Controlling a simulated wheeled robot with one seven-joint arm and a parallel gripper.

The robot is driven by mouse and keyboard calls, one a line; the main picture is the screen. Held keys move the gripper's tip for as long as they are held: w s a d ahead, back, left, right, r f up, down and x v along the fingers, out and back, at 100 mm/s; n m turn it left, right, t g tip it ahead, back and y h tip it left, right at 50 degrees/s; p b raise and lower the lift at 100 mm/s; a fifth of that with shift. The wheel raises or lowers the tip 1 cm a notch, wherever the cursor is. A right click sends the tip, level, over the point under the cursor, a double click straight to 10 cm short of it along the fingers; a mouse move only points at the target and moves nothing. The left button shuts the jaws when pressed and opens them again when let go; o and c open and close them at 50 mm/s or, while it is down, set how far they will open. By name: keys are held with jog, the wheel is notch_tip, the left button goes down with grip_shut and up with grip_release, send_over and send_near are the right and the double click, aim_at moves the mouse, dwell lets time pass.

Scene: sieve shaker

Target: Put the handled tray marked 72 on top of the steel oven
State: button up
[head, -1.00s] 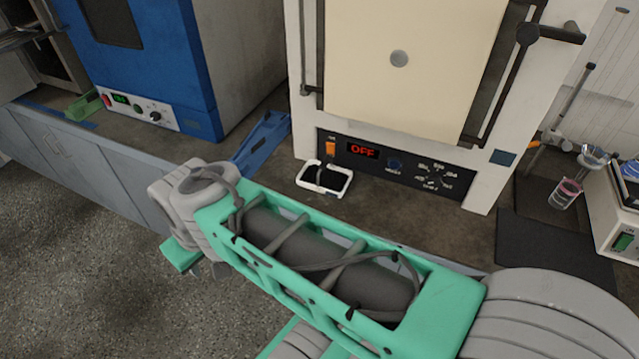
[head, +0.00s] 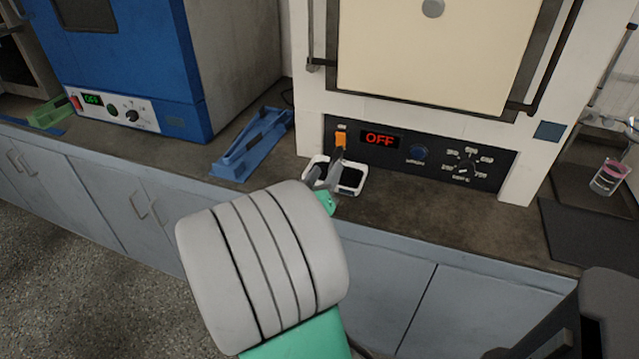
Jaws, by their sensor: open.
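A small white tray (head: 351,188) with a dark inside stands on the counter in front of the white furnace. It may be the handled tray, but no 72 is readable, and my gripper hides its left part and any handle. My gripper (head: 326,172) is open, with its grey fingers over the left part of the white tray. I cannot tell whether they touch it. A metal-framed appliance (head: 22,58), possibly the steel oven, is cut off at the far left edge. Its top is out of view.
The white furnace (head: 312,100) shows OFF behind the tray. A blue oven (head: 160,60) stands left of it. A blue holder (head: 253,147) lies on the counter between them, and a green one (head: 48,113) lies farther left. A glass beaker (head: 608,178) and dark mat (head: 590,232) are at right.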

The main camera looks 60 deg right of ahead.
aim_at(340, 148)
jog(key=d, duration=0.2)
jog(key=d+p, duration=0.1)
jog(key=d, duration=0.2)
jog(key=d+p, duration=0.1)
jog(key=d, duration=0.1)
jog(key=shift+w+d+r, duration=0.2)
jog(key=shift+w, duration=0.15)
jog(key=shift+w+d, duration=0.1)
jog(key=shift+d, duration=0.15)
jog(key=shift+c, duration=0.5)
grip_shut()
